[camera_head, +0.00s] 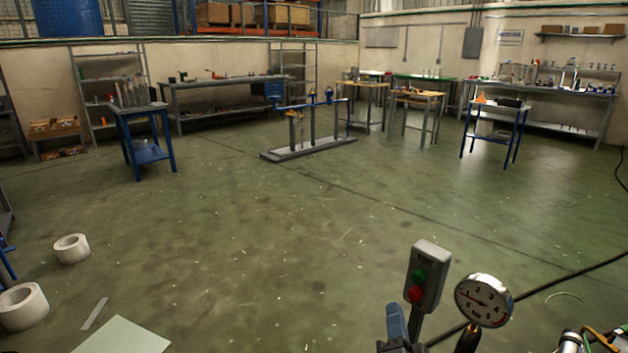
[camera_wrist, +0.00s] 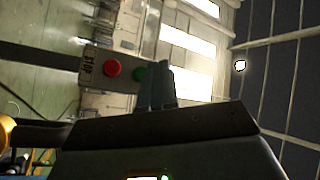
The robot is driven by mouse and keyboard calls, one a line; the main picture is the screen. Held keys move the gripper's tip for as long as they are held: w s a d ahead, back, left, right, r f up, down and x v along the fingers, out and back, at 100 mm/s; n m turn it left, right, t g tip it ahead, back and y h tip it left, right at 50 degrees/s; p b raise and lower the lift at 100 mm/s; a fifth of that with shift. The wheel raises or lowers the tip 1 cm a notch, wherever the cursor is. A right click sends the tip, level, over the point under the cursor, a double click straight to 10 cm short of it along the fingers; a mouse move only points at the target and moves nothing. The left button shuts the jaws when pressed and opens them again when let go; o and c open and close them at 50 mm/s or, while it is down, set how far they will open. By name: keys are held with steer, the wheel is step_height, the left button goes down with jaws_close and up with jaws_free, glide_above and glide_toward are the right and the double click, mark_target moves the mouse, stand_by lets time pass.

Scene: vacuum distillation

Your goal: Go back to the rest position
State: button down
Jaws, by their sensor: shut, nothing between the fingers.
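My gripper (camera_wrist: 160,72) shows in the wrist view with its two blue-grey fingers together and nothing between them. In the head view its blue fingertips (camera_head: 394,308) point up at the lower edge, just left of the post of a grey control box (camera_head: 427,262). This box has a green and a red button, and it also shows in the wrist view (camera_wrist: 92,62), with STOP lettering beside the red button. There the fingers cover part of the view next to the green button. I cannot tell how far the fingers are from the box.
A round pressure gauge (camera_head: 483,300) stands right of the control box, with hoses and fittings (camera_head: 570,342) at the lower right. White tape rolls (camera_head: 71,249) lie on the floor at left. Benches (camera_head: 225,82) and a blue cart (camera_head: 145,150) stand farther back. The middle floor is open.

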steer(key=s+d+f+n+g+y+p, duration=0.15)
steer(key=s+n, duration=0.55)
steer(key=s, duration=1.9)
steer(key=s+r+n+g+y, duration=0.1)
steer(key=s+r+n+g, duration=0.1)
steer(key=s+r, duration=0.4)
steer(key=s+r+n+g, duration=0.2)
steer(key=s+r+n, duration=0.2)
steer(key=s, duration=0.9)
steer(key=shift+s+d+r+y+p, duration=0.25)
steer(key=shift+r+y+p, duration=0.15)
steer(key=shift+r, duration=0.55)
steer(key=shift+a, duration=0.1)
